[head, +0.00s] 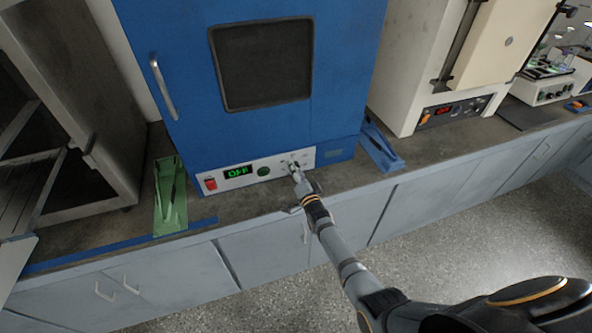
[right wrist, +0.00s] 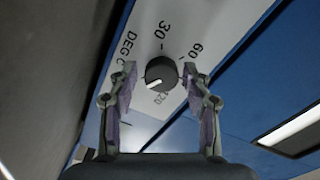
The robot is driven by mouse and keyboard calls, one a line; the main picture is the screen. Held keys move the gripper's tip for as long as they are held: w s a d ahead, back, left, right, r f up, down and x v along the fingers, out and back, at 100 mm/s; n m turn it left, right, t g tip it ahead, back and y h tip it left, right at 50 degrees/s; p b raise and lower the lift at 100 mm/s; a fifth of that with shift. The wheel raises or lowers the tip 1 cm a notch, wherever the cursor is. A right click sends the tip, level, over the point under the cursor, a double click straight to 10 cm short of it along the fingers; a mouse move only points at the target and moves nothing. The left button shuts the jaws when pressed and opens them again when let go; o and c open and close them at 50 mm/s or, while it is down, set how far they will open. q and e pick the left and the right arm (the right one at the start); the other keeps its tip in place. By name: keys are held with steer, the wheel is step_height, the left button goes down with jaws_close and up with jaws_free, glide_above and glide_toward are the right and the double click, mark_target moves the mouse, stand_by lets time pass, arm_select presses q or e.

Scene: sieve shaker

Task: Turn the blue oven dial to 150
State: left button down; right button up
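The blue oven (head: 180,70) stands on the counter with its door shut. A white control panel (head: 240,174) with a green lit display (head: 238,172) runs along its lower front. The dark round dial (right wrist: 161,73) shows in the right wrist view, with "DEG C", "30", "60" and "120" printed around it. Its white pointer mark points to the lower left of the picture. My right gripper (right wrist: 159,75) is open, its fingers on either side of the dial with small gaps. In the head view my right gripper (head: 295,172) is at the panel's right part and hides the dial. My left gripper is not in view.
A green holder (head: 170,195) stands left of the oven and a blue one (head: 381,148) stands to its right. A beige oven (head: 405,60) is further right. The counter's front strip (head: 245,207) is mostly clear.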

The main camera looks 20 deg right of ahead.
steer(key=shift+o, duration=0.2)
steer(key=s, duration=1.2)
steer(key=shift+d, duration=0.2)
